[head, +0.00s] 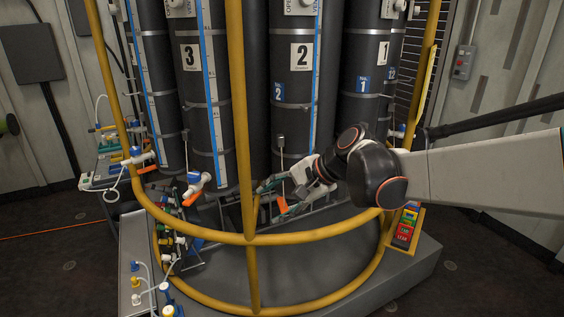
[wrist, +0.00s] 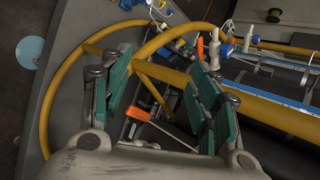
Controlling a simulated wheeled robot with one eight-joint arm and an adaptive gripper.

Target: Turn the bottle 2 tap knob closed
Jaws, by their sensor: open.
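Bottle 2 (head: 291,92) is a tall black cylinder with a white "2" label at the centre of the head view. An orange lever (head: 282,204), which looks like its tap knob, sits below it, partly hidden by my gripper. My gripper (head: 284,190) is at the tap, its green-padded fingers spread apart. In the wrist view, my gripper (wrist: 160,92) is open and empty, with an orange part (wrist: 137,114) visible between the fingers, nearer the left one. I cannot tell whether a finger touches it. The tap body is mostly hidden.
A yellow tubular guard rail (head: 247,120) runs in front of the bottles and close to my gripper. Bottle 3 (head: 205,95) stands left with its own white, blue and orange tap (head: 196,184). Bottle 1 (head: 368,85) stands right. Coloured stacked boxes (head: 405,228) sit at the platform's right.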

